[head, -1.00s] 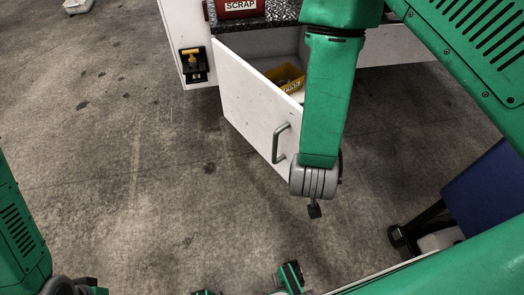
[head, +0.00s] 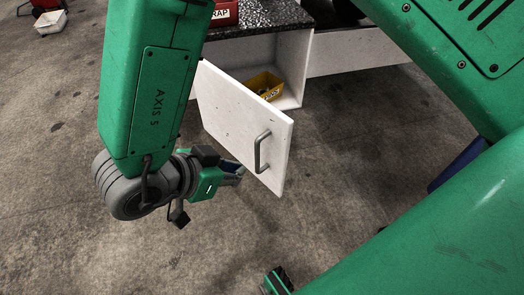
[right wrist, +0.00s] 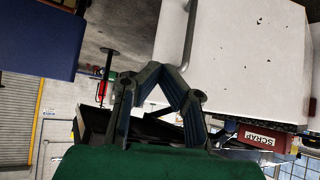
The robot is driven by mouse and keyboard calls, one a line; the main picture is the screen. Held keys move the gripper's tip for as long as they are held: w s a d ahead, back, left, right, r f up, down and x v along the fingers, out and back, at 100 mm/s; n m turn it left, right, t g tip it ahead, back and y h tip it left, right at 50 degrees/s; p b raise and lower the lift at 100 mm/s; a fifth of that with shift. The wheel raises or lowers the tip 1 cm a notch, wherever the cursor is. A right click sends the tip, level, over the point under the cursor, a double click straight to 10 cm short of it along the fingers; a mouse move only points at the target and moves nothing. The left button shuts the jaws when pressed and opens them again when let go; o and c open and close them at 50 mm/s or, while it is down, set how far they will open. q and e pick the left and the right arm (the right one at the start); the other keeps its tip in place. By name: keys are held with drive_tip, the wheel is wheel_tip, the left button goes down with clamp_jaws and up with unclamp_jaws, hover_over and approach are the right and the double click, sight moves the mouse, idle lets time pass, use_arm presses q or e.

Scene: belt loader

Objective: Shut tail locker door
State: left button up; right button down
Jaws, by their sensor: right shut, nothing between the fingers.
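The white tail locker door (head: 238,112) stands open, swung out from the locker (head: 289,62). Its grey bar handle (head: 262,152) is near the free edge. In the right wrist view, the fingertips of this gripper (right wrist: 165,68) come together in front of the door panel (right wrist: 245,60), with the handle (right wrist: 188,35) close by.
A yellow bin (head: 265,86) sits inside the open locker. A red SCRAP box (head: 224,13) stands on the speckled top (head: 262,16). Grey floor (head: 235,235) is clear in front of the door. In the right wrist view, a blue panel (right wrist: 38,38) is at the left.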

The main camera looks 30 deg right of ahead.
drive_tip(key=b, duration=0.4)
approach(285, 155)
wheel_tip(285, 155, down, 5)
drive_tip(key=d, duration=0.3)
drive_tip(key=shift+w+d+b, duration=0.5)
drive_tip(key=shift+w+d, duration=0.05)
drive_tip(key=shift+d, duration=0.65)
drive_tip(key=shift+w+d, duration=0.1)
